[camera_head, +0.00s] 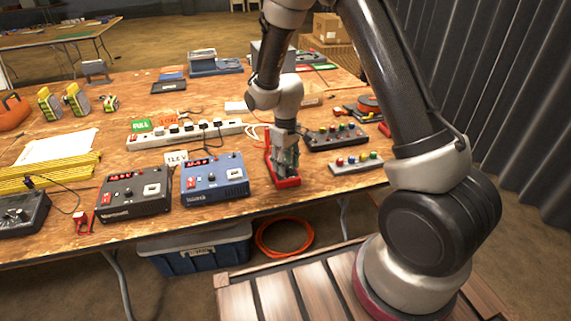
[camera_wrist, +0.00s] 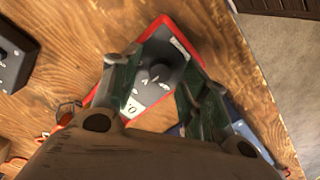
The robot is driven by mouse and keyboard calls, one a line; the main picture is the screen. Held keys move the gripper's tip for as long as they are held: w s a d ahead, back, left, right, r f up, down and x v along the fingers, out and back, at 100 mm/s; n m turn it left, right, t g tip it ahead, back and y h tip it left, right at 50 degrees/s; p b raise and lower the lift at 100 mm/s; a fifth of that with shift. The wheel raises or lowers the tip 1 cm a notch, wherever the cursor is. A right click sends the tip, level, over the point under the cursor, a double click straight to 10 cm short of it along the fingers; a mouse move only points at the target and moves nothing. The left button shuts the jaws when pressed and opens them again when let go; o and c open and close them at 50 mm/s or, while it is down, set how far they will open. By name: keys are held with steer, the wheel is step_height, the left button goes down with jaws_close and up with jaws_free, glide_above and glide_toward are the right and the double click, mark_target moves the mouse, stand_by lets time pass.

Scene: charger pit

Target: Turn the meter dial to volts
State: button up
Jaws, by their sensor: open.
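The meter (camera_head: 286,183) has a red case and lies on the wooden workbench near its front edge. In the wrist view, the meter (camera_wrist: 187,41) shows a red rim, a dark face and a small pale display. Its dark dial (camera_wrist: 155,75) lies between my two fingers. My gripper (camera_head: 284,160) points down over the meter, and it also shows in the wrist view (camera_wrist: 157,92) with its fingers apart on either side of the dial. I cannot tell whether the fingers touch the dial. The dial's markings are too small to read.
A blue charger box (camera_head: 215,181) stands just left of the meter, with a black one (camera_head: 133,193) beyond it. A grey button box (camera_head: 356,163) and a black one (camera_head: 335,137) sit to the right. A white power strip (camera_head: 185,133) lies behind.

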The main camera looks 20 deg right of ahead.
step_height(320, 180, up, 11)
steer(key=shift+r, duration=0.2)
stand_by(0.3)
